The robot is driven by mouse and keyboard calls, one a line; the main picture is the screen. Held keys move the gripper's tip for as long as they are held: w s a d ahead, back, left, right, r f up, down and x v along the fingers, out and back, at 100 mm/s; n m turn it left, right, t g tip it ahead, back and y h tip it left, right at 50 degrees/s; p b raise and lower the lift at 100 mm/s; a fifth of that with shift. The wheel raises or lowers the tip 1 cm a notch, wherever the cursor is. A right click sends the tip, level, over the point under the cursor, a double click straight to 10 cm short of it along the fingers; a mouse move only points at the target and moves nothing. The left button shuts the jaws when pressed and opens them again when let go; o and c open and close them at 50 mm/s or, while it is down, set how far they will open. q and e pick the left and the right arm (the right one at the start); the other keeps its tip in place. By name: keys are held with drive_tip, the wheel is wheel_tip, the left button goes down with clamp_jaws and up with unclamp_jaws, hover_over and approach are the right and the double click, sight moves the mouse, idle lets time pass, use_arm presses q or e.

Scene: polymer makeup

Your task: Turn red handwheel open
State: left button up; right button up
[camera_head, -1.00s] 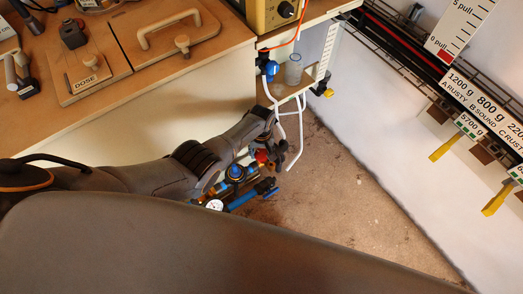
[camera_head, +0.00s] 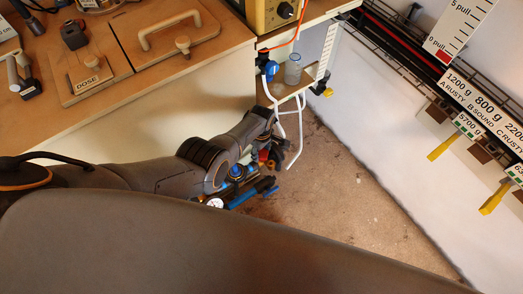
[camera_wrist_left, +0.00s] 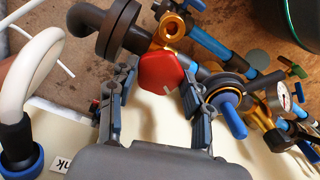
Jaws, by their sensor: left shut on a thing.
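The red handwheel (camera_wrist_left: 162,70) sits on brass and blue pipework, between the fingers of my left gripper (camera_wrist_left: 160,82) in the left wrist view. The fingers are shut on its sides. In the head view, my left gripper (camera_head: 270,150) is low beside the bench, at the pipework. There my wrist hides most of the handwheel. My right gripper is not in view.
A blue-handled valve (camera_wrist_left: 230,115) and a pressure gauge (camera_wrist_left: 284,98) crowd the right of the wrist view. A white hose (camera_wrist_left: 25,75) curves at its left. In the head view, the wooden bench (camera_head: 215,60) stands behind, and the brown floor (camera_head: 345,190) is clear.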

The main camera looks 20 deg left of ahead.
sight(261, 153)
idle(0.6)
use_arm(q)
drive_tip(key=o, duration=1.1)
drive_tip(key=shift+o, duration=0.2)
drive_tip(key=shift+w+r, duration=0.1)
drive_tip(key=shift+r, duration=0.6)
wheel_tip(261, 153, up, 10)
drive_tip(key=shift+r, duration=0.25)
